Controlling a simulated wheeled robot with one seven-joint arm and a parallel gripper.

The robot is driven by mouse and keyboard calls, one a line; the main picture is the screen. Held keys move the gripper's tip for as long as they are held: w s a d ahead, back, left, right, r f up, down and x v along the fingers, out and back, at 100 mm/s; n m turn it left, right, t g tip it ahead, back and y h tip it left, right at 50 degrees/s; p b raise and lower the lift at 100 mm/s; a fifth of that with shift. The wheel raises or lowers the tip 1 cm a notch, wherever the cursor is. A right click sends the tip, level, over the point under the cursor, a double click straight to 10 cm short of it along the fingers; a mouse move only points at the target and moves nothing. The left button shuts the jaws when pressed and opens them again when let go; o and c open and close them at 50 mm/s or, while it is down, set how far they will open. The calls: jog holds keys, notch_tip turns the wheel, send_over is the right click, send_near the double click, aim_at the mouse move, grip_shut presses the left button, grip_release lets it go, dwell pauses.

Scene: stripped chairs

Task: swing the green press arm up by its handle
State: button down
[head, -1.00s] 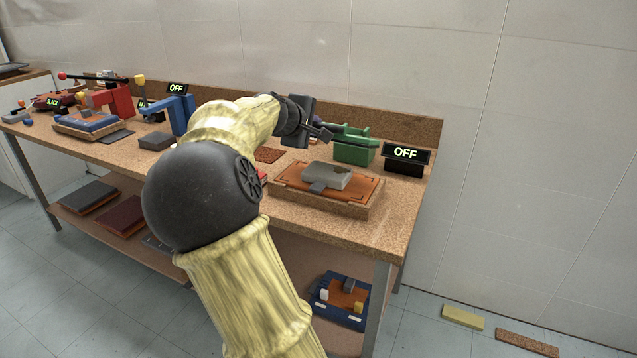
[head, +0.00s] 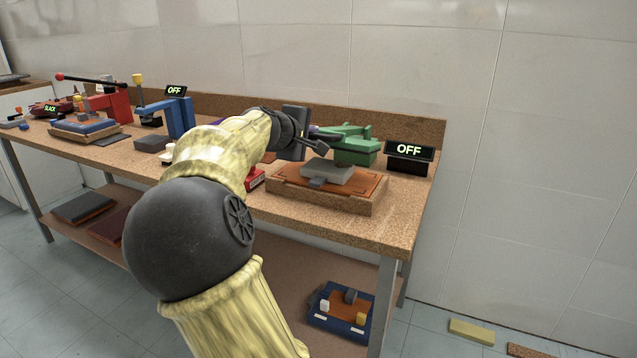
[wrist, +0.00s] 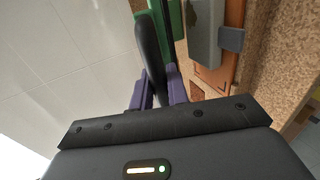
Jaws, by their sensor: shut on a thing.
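The green press (head: 356,155) stands at the back right of the bench, with its green arm (head: 345,131) low and reaching left toward my gripper. My gripper (head: 318,137) is beside the left end of that arm. In the wrist view, the purple fingers of my gripper (wrist: 158,90) are closed on the long black handle (wrist: 150,50), one finger on each side. Green parts of the press show at the top of the wrist view. My wrist and gripper hide part of the handle in the head view.
A wooden board with an orange top (head: 365,190) carries a grey block (head: 327,171) just in front of the press. An OFF sign (head: 409,151) stands right of it. A blue press (head: 178,115) and a red press (head: 105,104) stand farther left. A bare wall is behind.

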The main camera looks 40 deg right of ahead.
jog(key=shift+a+f+b, duration=0.2)
jog(key=shift+f+b, duration=0.6)
jog(key=shift+b, duration=0.35)
notch_tip(320, 180, down, 6)
jog(key=h+b, duration=0.1)
jog(key=b, duration=0.9)
jog(key=shift+s+a+t+h, duration=0.2)
jog(key=shift+a+t+h, duration=0.1)
jog(key=shift+a+t, duration=0.1)
jog(key=c, duration=1.1)
grip_release()
jog(key=shift+o, duration=0.2)
